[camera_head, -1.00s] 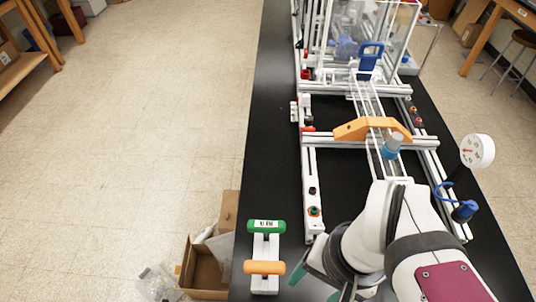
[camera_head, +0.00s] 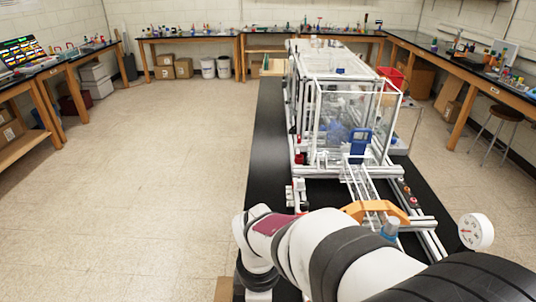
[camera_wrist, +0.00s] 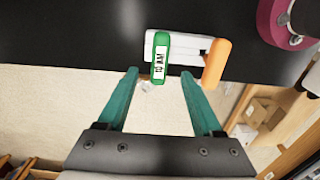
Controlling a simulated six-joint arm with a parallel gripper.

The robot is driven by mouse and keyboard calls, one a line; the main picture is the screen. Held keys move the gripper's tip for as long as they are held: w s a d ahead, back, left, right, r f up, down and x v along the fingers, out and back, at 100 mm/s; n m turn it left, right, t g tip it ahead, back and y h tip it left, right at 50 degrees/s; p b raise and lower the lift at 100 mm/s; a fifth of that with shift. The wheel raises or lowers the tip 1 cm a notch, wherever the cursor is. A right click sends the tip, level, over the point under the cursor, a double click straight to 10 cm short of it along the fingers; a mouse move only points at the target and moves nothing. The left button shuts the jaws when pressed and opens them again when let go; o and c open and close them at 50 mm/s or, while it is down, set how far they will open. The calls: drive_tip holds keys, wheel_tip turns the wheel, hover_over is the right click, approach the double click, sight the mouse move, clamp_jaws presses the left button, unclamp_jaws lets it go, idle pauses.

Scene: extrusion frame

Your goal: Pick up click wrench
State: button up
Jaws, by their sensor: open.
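Two handled tools lie across a white holder (camera_wrist: 192,42) on the black table, in the wrist view. One has a green handle (camera_wrist: 161,42) with a white label that seems to read 10 NM. The other has an orange handle (camera_wrist: 216,63) and lies to its right. I cannot tell for sure which is the click wrench. My gripper (camera_wrist: 160,75) has its two green fingers apart and empty, with the near end of the green handle between the tips in the picture. Whether they touch is unclear. In the head view my arm hides the gripper and the handles.
The black table's edge (camera_wrist: 75,62) runs just beside the holder, with floor below. The table strip left of the frame is clear.

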wheel_tip(320, 180, down, 8)
drive_tip(key=shift+d+r, duration=0.1)
drive_tip(key=shift+r, duration=0.1)
clamp_jaws()
